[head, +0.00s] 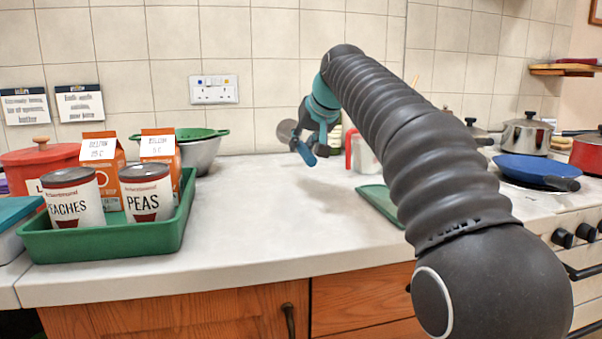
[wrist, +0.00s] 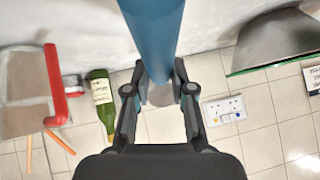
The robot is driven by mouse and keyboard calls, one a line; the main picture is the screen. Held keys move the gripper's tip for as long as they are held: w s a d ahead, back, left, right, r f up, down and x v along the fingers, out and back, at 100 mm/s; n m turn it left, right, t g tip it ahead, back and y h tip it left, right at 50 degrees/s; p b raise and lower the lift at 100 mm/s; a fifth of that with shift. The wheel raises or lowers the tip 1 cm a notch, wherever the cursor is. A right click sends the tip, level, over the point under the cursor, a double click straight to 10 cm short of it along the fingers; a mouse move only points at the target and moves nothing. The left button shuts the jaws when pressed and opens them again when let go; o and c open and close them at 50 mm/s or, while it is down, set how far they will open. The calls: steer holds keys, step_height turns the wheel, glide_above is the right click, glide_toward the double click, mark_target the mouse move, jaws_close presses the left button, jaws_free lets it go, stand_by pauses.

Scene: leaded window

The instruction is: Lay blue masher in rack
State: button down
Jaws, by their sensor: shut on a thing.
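My gripper (head: 313,137) is shut on the blue masher (head: 303,151) and holds it above the counter, left of the jug. In the head view, the blue handle points toward the camera and a round grey end shows behind it. In the wrist view, the thick blue handle (wrist: 152,32) runs up out of the picture from between the fingers (wrist: 158,75), with the grey end partly hidden beyond them. No clear rack shows. A flat green piece (head: 379,203) lies on the counter, partly hidden by my arm; I cannot tell whether it belongs to a rack.
A green tray (head: 115,246) with cans and cartons stands at left, before a metal bowl (head: 202,155). A red-handled jug (head: 362,155) stands near the wall; a green bottle (wrist: 103,98) is beside it. The hob holds a blue pan (head: 535,168). The middle counter is clear.

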steer(key=shift+f+b, duration=0.7)
steer(key=shift+f, duration=2.55)
steer(key=shift+f, duration=0.1)
steer(key=c, duration=1)
jaws_free()
